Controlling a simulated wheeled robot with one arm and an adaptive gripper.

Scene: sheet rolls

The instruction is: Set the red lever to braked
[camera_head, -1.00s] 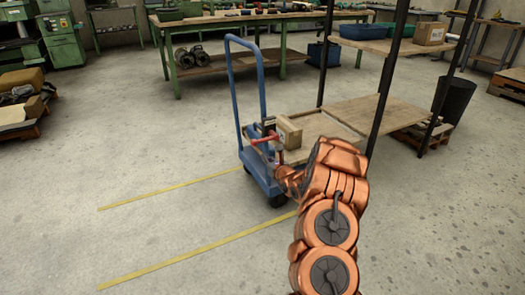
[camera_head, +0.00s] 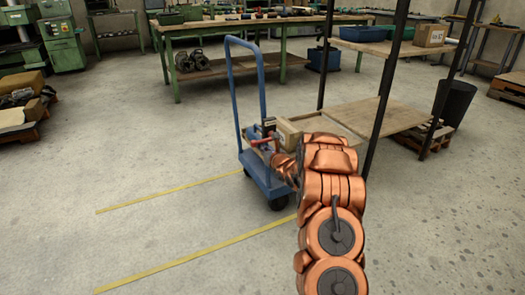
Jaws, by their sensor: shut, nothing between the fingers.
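The red lever (camera_head: 263,141) is on the blue trolley (camera_head: 262,181), low at its handle end, and lies roughly level across the picture. My gripper (camera_head: 277,156) is at the trolley end, close below and right of the lever, and is small and mostly hidden by my copper arm. It is shut with nothing held. Whether it touches the lever I cannot tell.
A cardboard box (camera_head: 288,132) sits on the trolley just behind the lever. A black-post shelf (camera_head: 377,113) stands right of the trolley. Two yellow floor lines (camera_head: 170,191) run out to the left over clear concrete. A green workbench (camera_head: 225,67) stands behind.

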